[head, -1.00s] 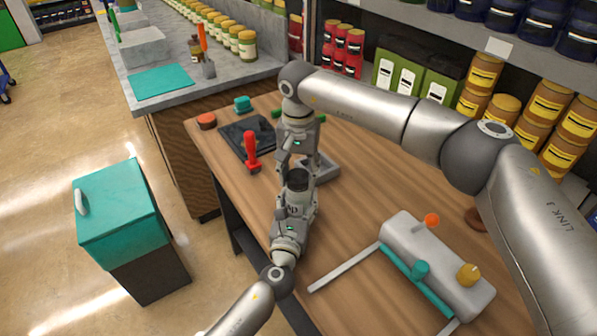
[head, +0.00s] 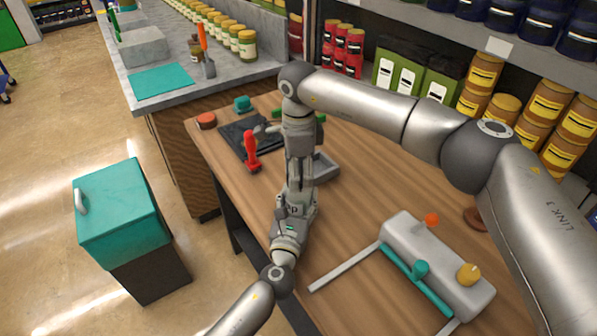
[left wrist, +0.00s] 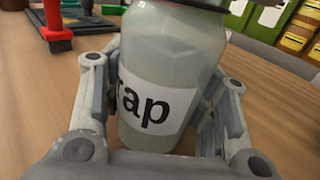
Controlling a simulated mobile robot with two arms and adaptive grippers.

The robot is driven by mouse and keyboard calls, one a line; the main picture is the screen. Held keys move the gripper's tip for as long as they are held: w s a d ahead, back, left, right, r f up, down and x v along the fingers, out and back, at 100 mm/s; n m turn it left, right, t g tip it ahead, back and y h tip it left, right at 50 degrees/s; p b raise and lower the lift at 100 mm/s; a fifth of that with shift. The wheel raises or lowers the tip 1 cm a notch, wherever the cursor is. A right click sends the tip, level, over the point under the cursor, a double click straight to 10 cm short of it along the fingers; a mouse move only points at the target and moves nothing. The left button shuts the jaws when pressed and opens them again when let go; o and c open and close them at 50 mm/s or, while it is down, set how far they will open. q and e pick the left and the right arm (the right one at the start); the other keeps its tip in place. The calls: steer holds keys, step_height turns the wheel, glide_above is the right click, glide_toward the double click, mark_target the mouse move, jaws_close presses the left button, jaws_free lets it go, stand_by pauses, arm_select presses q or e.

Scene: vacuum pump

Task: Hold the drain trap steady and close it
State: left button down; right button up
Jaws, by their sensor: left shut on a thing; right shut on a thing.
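The drain trap (left wrist: 160,75) is a pale translucent jar with a white label reading "rap". A dark cap or rim (left wrist: 205,4) at its top is cut off by the left wrist frame. My left gripper (left wrist: 160,100) is shut around the jar's body, a finger on each side; the jar looks upright. In the head view my left gripper (head: 295,205) holds it above the near left part of the table. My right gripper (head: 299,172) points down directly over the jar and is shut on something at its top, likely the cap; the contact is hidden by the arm.
The grey pump body (head: 440,262) with coloured knobs stands front right. A teal-topped bin (head: 118,212) stands on the floor. The middle of the table is clear.

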steer(key=m, duration=0.4)
steer(key=shift+m, duration=0.4)
steer(key=m, duration=2.2)
steer(key=shift+w, duration=0.1)
steer(key=o, duration=1.2)
